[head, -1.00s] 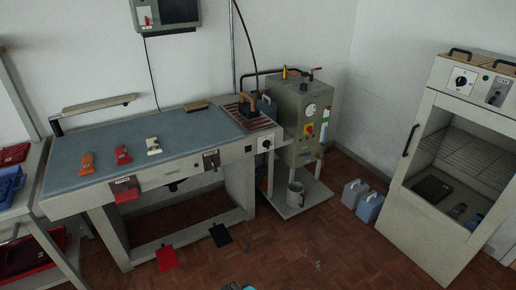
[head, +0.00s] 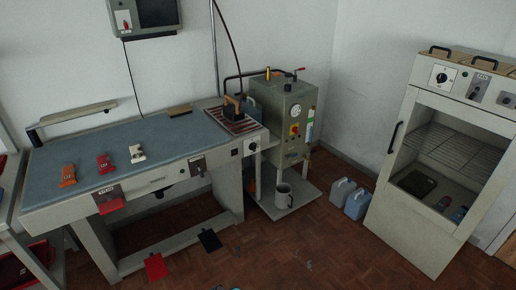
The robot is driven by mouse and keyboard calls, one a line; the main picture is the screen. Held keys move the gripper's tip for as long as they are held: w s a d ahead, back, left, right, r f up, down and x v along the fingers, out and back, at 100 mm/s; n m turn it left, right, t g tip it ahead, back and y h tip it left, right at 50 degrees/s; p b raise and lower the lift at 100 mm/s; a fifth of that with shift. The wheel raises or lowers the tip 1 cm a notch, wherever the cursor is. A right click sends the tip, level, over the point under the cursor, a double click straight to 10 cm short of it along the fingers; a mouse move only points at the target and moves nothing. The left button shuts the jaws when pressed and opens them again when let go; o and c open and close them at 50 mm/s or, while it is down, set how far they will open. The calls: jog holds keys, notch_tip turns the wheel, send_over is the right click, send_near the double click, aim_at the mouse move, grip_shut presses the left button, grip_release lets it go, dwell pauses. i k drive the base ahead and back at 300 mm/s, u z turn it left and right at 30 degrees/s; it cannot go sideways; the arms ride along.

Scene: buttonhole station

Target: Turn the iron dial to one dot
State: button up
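The iron (head: 232,107), dark with a tan handle, rests on a slatted stand (head: 238,126) at the right end of the blue-topped pressing table (head: 130,150). A small dark round dial (head: 252,147) sits on a pale plate on the table's front, below the stand; its pointer and dots are too small to read. A cable rises from the iron. My gripper is not recognisable in the view; only a tiny dark sliver shows at the bottom edge.
A green boiler unit (head: 285,120) with a gauge stands right of the table, a mug (head: 283,196) on its low shelf. Jugs (head: 357,204) stand on the floor beside an open cabinet with its own dial (head: 441,77). Red and black pads (head: 155,267) lie near the table's foot.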

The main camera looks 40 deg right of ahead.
aim_at(253, 147)
jog(key=i, duration=0.95)
jog(key=u, duration=0.05)
